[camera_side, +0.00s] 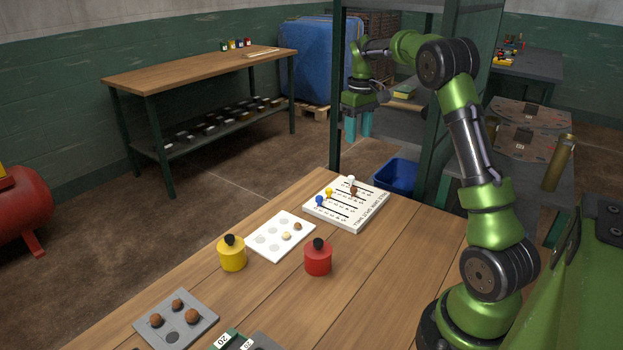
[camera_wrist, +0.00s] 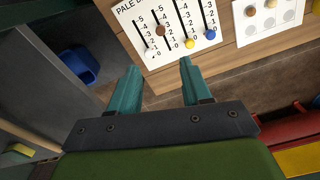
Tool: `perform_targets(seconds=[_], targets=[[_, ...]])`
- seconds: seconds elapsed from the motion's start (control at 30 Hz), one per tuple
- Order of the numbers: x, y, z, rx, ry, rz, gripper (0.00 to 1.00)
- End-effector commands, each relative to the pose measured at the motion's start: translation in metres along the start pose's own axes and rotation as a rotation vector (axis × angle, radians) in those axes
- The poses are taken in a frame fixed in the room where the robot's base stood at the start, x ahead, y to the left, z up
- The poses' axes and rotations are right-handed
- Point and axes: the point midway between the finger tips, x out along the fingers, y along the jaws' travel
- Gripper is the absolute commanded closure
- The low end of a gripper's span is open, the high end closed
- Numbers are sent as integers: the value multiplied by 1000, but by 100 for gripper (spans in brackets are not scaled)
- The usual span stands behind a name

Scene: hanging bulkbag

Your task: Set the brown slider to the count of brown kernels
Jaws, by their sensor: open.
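The white slider board (camera_side: 370,212) lies at the far end of the wooden table. Its brown slider (camera_side: 353,191) sits partway along its slot; in the wrist view the brown slider (camera_wrist: 160,30) is well above the low end, exact mark unclear. White (camera_wrist: 150,54), yellow (camera_wrist: 189,44) and blue (camera_wrist: 210,34) sliders sit lower. A white card (camera_side: 264,251) holds one brown kernel (camera_side: 297,226) and one pale kernel (camera_side: 286,236); its other spots look empty. My gripper (camera_side: 358,126) is open and empty, raised above and beyond the board; its fingers (camera_wrist: 159,66) show apart.
A yellow canister (camera_side: 232,255) and a red canister (camera_side: 318,259) stand by the card. A grey tray (camera_side: 203,332) with 3 brown balls lies at the near left. A blue bin (camera_side: 397,176) stands below the table's far end. A green frame post (camera_side: 337,90) rises beside my gripper.

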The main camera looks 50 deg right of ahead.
Motion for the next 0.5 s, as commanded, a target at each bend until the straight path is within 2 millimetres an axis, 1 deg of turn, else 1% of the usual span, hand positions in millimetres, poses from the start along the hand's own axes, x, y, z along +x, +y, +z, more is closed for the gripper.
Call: perform_targets(seconds=[0.17, 0.5], targets=[[29, -1, 1, 0, -4, -3, 52], [104, -1, 1, 2, -3, -2, 52]])
